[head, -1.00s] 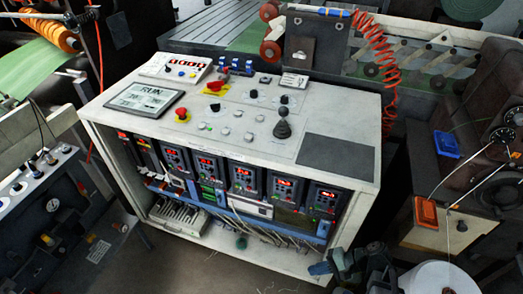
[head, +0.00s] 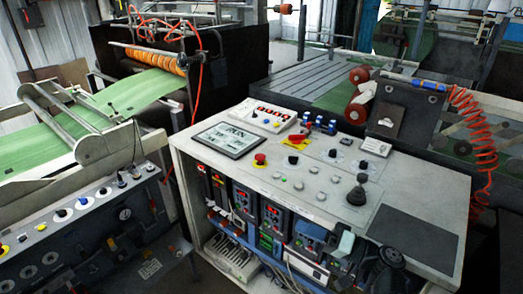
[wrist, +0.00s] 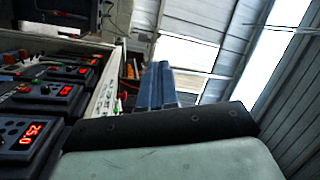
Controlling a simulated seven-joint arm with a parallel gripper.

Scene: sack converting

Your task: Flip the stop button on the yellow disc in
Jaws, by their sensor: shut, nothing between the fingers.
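My gripper shows in the wrist view as two blue-grey fingers (wrist: 160,85) close together, shut and empty. In the head view my arm is low at the front of the console, below its top and apart from the stop button. The wrist view does not show the button.
Controllers with red digits (wrist: 32,135) line the console's open front, close to my gripper. A black joystick (head: 357,190) and a dark pad (head: 412,237) are on the top's right side. A red coiled hose (head: 480,150) hangs at the right. A grey button panel (head: 85,220) stands at left.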

